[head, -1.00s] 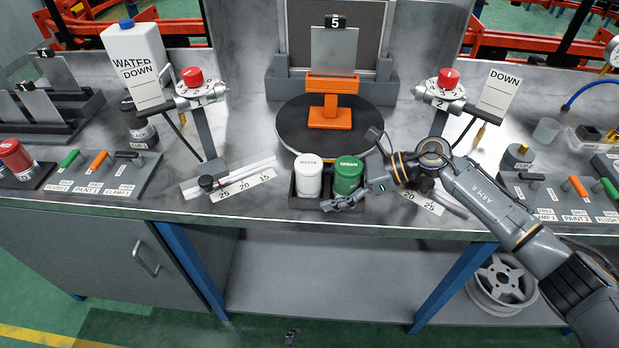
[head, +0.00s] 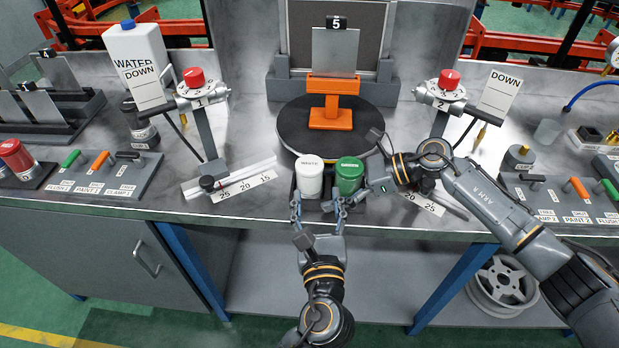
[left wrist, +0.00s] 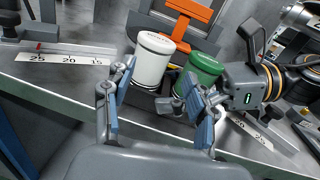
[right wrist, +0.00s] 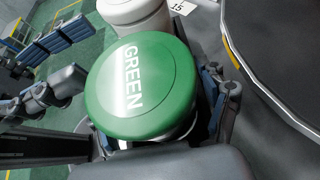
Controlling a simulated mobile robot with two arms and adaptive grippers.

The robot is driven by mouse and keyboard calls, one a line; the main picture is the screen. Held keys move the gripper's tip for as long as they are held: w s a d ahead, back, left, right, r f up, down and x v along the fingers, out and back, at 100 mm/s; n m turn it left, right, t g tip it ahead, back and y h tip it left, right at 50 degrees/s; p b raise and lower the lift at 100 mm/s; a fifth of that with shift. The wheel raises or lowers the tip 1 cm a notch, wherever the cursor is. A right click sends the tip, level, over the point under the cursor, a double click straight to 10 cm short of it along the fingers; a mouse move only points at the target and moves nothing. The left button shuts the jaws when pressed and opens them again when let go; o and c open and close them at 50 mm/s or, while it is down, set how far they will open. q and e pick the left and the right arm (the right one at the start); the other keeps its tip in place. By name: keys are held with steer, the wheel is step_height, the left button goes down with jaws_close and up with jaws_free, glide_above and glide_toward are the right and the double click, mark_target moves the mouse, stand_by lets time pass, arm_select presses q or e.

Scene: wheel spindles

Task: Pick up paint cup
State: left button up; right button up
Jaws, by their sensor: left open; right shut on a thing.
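A white paint cup (head: 309,176) and a green paint cup (head: 349,175) stand side by side in a dark holder at the bench's front edge. The white cup also shows in the left wrist view (left wrist: 153,60), as does the green one (left wrist: 200,76). My right gripper (head: 362,192) is shut on the green cup, whose lid (right wrist: 143,85) fills the middle of the right wrist view. My left gripper (head: 318,210) is open and empty, just in front of the holder. Its fingers point at the white cup and stand apart from it.
Behind the cups is a dark round turntable (head: 290,125) with an orange stand (head: 331,100). Numbered scales (head: 240,187) lie left and right of the holder. Lever panels (head: 105,175) and red-knobbed posts (head: 194,78) flank the middle. A wheel rim (head: 503,282) sits on the shelf below.

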mark_target(308, 159)
arm_select(q)
steer(key=shift+w+a+f+y, duration=0.15)
steer(key=shift+w+a+y, duration=0.15)
steer(key=shift+a, duration=0.1)
steer(key=w, duration=0.3)
steer(key=w+a, duration=0.1)
steer(key=w, duration=0.3)
steer(key=w+a, duration=0.1)
steer(key=w, duration=0.3)
steer(key=shift+w, duration=0.25)
jaws_close()
